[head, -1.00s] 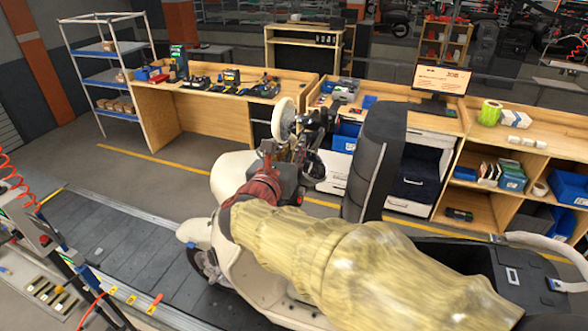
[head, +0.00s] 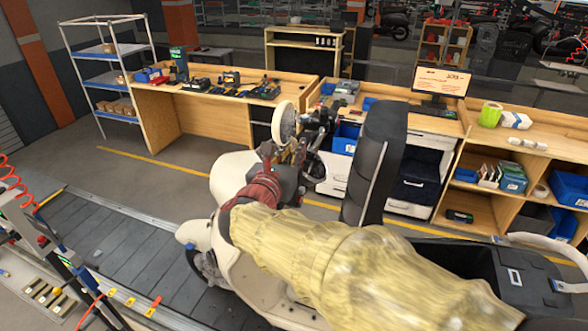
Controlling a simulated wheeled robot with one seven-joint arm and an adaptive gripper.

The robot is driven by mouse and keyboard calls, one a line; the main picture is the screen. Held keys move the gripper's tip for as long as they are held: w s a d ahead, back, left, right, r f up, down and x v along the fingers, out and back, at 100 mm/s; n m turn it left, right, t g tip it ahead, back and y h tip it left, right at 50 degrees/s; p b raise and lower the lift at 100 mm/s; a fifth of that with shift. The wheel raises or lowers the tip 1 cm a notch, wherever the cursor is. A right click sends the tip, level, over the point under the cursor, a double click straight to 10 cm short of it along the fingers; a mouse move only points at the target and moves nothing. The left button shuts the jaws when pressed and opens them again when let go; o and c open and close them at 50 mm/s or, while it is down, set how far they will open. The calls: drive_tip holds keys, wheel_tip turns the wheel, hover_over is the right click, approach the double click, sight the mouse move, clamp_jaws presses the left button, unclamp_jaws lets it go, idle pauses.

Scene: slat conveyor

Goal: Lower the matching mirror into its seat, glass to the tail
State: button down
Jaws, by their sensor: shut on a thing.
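My gripper (head: 283,153) is at the front end of the cream scooter (head: 233,174), close to its dark handlebar area (head: 316,140). It is shut on a round, pale mirror (head: 284,122), which stands upright above the fingers. The broad disc shows with a cream rim; I cannot tell for sure whether this face is glass or shell. The mirror's stem and its seat are hidden behind the gripper and the handlebar parts, so I cannot tell whether they touch. My yellow-sleeved arm covers much of the scooter's middle.
A tall black padded part (head: 378,160) rises just right of the gripper. The scooter stands on the slat conveyor (head: 140,245). Wooden benches (head: 200,118) with tools and bins stand behind, and a monitor (head: 441,82) stands at the back right. A black box (head: 465,270) lies at the right.

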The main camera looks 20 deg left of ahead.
drive_tip(key=shift+f, duration=0.3)
drive_tip(key=c, duration=1.7)
unclamp_jaws()
